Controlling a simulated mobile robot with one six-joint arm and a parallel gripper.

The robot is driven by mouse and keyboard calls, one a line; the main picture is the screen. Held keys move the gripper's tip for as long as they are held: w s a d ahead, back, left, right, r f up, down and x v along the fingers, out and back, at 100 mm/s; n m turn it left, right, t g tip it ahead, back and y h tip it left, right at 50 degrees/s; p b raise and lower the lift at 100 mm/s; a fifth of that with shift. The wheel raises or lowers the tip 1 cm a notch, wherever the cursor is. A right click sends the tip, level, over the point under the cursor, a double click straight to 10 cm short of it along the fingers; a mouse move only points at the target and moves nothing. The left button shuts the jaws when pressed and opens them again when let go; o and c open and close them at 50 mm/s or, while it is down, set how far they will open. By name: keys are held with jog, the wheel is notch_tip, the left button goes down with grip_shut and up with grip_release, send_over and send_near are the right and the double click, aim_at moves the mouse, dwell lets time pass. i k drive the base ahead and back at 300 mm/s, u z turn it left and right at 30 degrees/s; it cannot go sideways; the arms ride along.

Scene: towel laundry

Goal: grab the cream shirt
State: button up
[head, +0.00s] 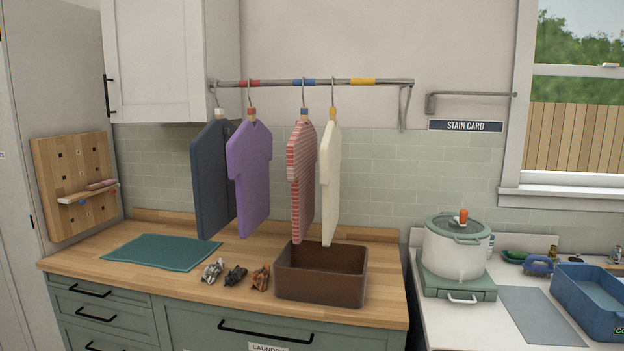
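The cream shirt (331,182) hangs from a hook on the wall rail, at the right end of the row of shirts in the head view. Its hanger has a yellow tag at the neck. It is seen nearly edge-on and hangs just right of a red and white striped shirt (301,180). Its lower end is above the brown bin. My gripper is not in view.
A purple shirt (249,175) and a dark blue shirt (212,180) hang further left on the rail (290,82). Below are a brown bin (320,290), a teal cloth (162,252) and small crumpled items (235,275). A white pot (456,250) stands right.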

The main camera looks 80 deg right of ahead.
aim_at(330, 146)
jog(key=i, duration=1.4)
jog(key=z, duration=5.05)
jog(key=i, duration=0.15)
jog(key=u, duration=3.25)
jog(key=i, duration=0.6)
jog(key=z, duration=0.05)
